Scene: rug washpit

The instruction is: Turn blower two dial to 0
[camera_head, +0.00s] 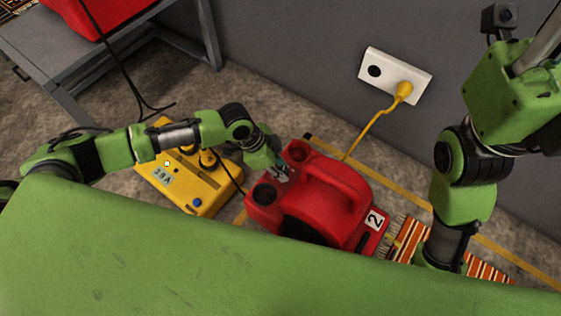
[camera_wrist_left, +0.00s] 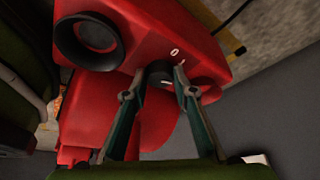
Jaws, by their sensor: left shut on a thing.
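Blower two is the red blower (camera_head: 345,190) with a white "2" label (camera_head: 375,219), standing on the floor by the wall. Its black dial (camera_wrist_left: 160,73) shows in the left wrist view, beside a white "0" and another small white mark on the red housing. A pale line shows on the dial's lower side, so it does not clearly point at the 0. My left gripper (camera_head: 280,174) is at the blower's left end. In the left wrist view its fingers (camera_wrist_left: 157,82) are closed around the dial, one on each side. My right gripper is hidden below its forearm.
A yellow box (camera_head: 170,180) stands left of the blower. A yellow plug and cord run from a white wall socket (camera_head: 370,58). A striped rug (camera_head: 405,238) lies at right. A grey metal table (camera_head: 85,50) with a red object stands upper left.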

